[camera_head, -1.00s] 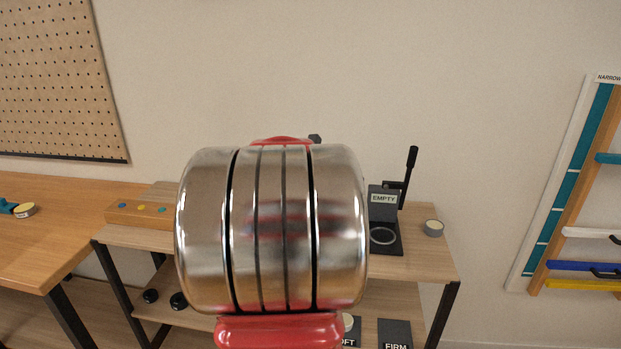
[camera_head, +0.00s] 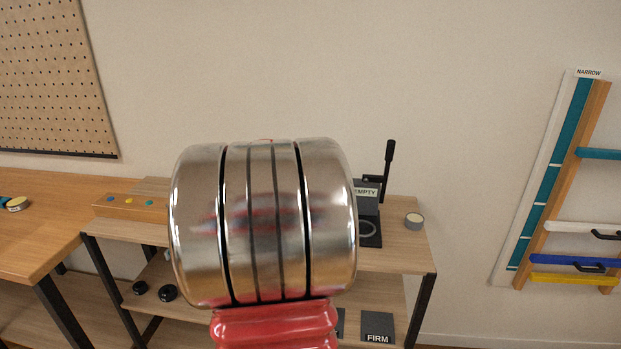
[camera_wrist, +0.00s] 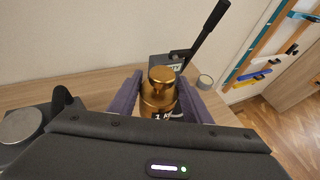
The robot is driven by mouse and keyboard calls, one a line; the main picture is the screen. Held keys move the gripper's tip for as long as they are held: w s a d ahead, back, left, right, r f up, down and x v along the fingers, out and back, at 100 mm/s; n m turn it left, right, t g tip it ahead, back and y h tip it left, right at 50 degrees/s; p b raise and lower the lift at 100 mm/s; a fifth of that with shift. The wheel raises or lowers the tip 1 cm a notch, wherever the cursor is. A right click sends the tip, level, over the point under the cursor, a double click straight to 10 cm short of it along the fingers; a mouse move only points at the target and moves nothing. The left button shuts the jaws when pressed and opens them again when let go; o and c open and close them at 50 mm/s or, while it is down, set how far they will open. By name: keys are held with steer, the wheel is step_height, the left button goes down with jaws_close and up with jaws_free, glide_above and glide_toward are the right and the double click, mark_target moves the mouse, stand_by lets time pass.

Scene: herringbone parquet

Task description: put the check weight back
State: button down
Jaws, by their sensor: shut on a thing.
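A brass check weight (camera_wrist: 160,95) with a knob on top and a partly hidden "1 K" marking is upright between the two purple fingers of my gripper (camera_wrist: 158,97) in the wrist view. The fingers are shut on its sides. Behind it is a dark lever device (camera_wrist: 172,63) with a long black handle. My arm hides my gripper and the weight in the head view. I cannot tell whether the weight touches the surface below.
The device stands on a wooden shelf unit (camera_head: 405,250). A small grey tin (camera_head: 414,221) is to its right. A wooden block with coloured buttons (camera_head: 130,205) is at the left. A dark "FIRM" block (camera_head: 377,327) is on the lower shelf. A coloured-bar rack (camera_head: 560,180) leans at right.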

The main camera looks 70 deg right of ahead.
steer(key=w+a+f+n+t, duration=0.3)
steer(key=w+a, duration=0.5)
steer(key=w, duration=0.2)
steer(key=w+a+f+n+t+y, duration=0.1)
steer(key=w+a+f+n+t, duration=0.25)
steer(key=w+a, duration=0.6)
steer(key=w+a+f+n+t, duration=0.2)
steer(key=w+a+f+t, duration=0.1)
steer(key=w+a, duration=0.55)
steer(key=w+a+f+n+t+y, duration=0.2)
steer(key=w+a+n, duration=0.1)
steer(key=a, duration=0.8)
steer(key=w+a+f+n+t+y, duration=0.2)
steer(key=w+a+y, duration=0.1)
steer(key=a, duration=0.9)
steer(key=w+a+f+n+t+y, duration=0.2)
steer(key=w+a+n+y, duration=0.1)
steer(key=a, duration=0.9)
steer(key=shift+w+a+f+n, duration=0.2)
steer(key=shift+w+n, duration=0.15)
steer(key=shift+w, duration=0.5)
steer(key=shift+t, duration=0.25)
